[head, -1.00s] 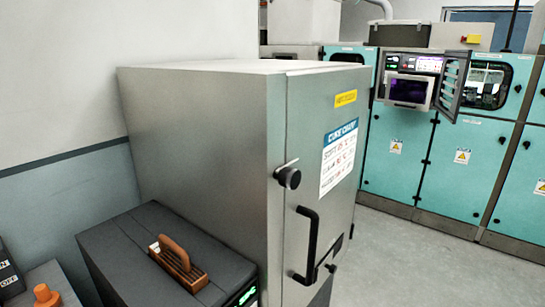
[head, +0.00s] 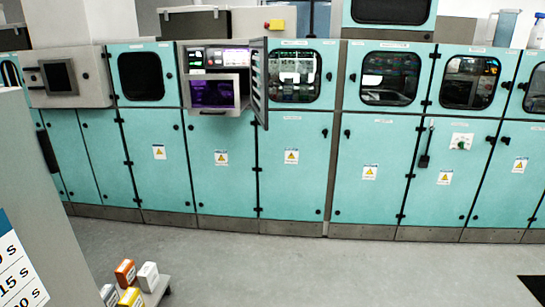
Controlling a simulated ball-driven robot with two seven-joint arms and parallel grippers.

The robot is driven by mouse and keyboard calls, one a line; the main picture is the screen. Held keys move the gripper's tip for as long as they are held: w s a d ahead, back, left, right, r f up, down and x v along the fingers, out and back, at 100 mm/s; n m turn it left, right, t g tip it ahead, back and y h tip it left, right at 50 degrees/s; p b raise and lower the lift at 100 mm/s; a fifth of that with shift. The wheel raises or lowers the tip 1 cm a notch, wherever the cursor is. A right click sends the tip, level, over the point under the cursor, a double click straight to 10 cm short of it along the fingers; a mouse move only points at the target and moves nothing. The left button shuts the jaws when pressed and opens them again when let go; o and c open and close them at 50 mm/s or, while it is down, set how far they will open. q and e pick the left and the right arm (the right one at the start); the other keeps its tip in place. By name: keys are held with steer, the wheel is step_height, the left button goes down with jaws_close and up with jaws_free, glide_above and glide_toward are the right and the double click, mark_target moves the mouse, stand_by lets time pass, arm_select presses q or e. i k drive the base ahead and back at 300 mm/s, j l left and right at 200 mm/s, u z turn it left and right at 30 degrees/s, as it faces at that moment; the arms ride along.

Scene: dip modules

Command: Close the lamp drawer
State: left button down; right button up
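A row of teal cabinets stands across the room. In one bay, a grey box with a dark, purple-lit front (head: 216,92) juts out below a control panel (head: 215,57) with small lit displays. It looks like the lamp drawer, pulled out, though I cannot be sure at this distance. A grey hinged door with slots (head: 259,80) stands swung open at its right side. Neither of my grippers is in view.
Open grey floor (head: 330,265) lies before the cabinets. A low cart (head: 155,290) with several small orange, white and yellow boxes stands at the lower left. A grey cabinet with a printed sign (head: 18,265) fills the left edge. A dark mat (head: 530,289) lies at lower right.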

mark_target(230, 107)
steer(key=i+l, duration=0.15)
steer(key=i, duration=0.85)
steer(key=i+l, duration=0.15)
steer(key=i, duration=0.9)
